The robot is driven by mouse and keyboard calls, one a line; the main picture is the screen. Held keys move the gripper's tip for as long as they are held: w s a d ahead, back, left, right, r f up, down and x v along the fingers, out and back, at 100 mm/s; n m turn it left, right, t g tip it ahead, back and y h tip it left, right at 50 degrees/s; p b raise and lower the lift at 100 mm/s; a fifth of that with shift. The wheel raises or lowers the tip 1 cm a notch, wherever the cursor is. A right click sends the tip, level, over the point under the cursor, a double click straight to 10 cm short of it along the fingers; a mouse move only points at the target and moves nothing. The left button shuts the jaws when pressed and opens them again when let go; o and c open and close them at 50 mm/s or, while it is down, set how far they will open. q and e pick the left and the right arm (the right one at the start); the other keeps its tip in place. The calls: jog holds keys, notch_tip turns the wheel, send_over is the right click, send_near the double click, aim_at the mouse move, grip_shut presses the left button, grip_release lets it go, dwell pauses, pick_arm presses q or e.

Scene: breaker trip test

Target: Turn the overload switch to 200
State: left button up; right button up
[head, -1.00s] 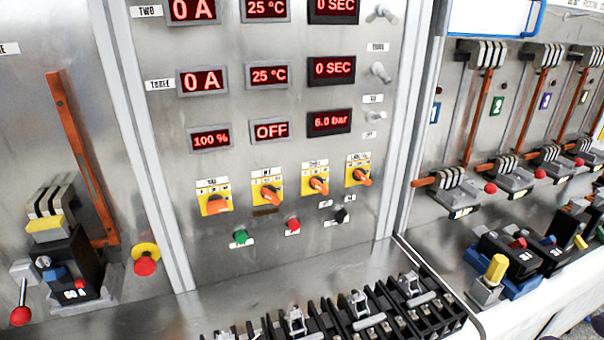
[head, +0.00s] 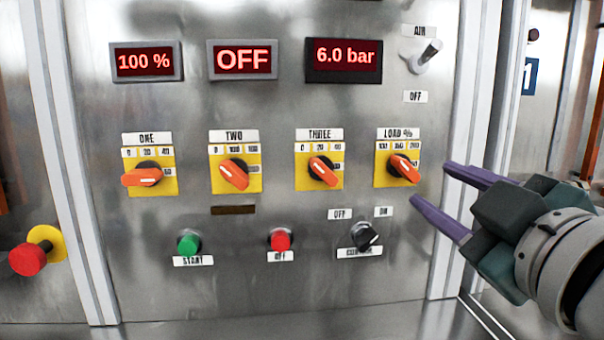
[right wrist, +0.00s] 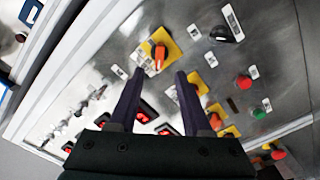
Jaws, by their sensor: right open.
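The overload switch, labelled LOAD %, is an orange handle (head: 404,168) on a yellow plate at the right end of the switch row. Its handle slants from upper left to lower right, and its small labels look like 100 at left and 200 at right. It also shows in the right wrist view (right wrist: 160,56), just beyond and between the fingertips. My right gripper (head: 429,186) is open and empty, with purple fingers pointing at the panel, to the right of the switch in the head view. It also shows in the right wrist view (right wrist: 159,74). My left gripper is out of view.
Switches ONE (head: 143,177), TWO (head: 235,175) and THREE (head: 323,170) sit to the left. Below are a green button (head: 188,245), a red button (head: 280,240) and a black knob (head: 366,237). An AIR lever (head: 426,56) projects above. Displays read 100 %, OFF and 6.0 bar.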

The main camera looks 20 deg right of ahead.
aim_at(409, 170)
jog(key=p+x, duration=0.1)
jog(key=x, duration=0.7)
jog(key=shift+s, duration=0.1)
grip_shut()
dwell(0.4)
